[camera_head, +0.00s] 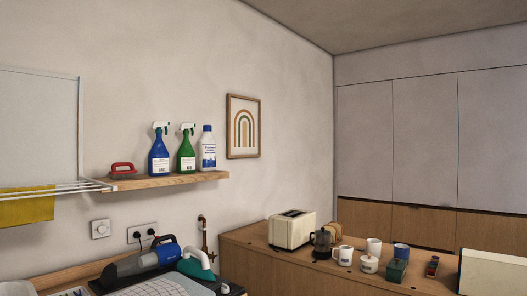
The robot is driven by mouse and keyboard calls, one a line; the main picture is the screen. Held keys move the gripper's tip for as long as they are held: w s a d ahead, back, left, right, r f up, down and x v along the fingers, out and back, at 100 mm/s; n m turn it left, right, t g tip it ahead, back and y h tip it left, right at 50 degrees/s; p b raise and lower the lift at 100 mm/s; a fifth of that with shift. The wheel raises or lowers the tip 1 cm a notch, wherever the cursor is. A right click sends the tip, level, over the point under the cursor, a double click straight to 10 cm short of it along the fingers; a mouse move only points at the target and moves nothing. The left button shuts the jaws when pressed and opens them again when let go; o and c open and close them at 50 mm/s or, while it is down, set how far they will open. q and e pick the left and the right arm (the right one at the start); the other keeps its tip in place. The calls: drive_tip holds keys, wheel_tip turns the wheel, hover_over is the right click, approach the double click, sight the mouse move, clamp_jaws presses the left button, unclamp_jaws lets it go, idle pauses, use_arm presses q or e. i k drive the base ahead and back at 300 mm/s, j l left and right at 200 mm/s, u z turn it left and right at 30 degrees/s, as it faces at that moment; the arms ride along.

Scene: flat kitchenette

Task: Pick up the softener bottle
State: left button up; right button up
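Neither of my grippers is in view.
A red-handled brush (122,170) lies at the shelf's left end beside a drying rack (60,188). Below are a blue-grey handheld appliance (140,263) and a teal iron (196,265). A toaster (290,229), kettle (321,243) and mugs stand on the right counter.

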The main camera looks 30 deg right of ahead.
sight(206, 144)
drive_tip(key=z, duration=0.5)
drive_tip(key=i+l+z, duration=0.15)
drive_tip(key=i+l, duration=0.4)
drive_tip(key=i+l+z, duration=0.1)
drive_tip(key=i+l, duration=0.4)
drive_tip(key=i, duration=0.15)
drive_tip(key=i+l+z, duration=0.15)
drive_tip(key=i+l, duration=0.3)
drive_tip(key=i, duration=0.15)
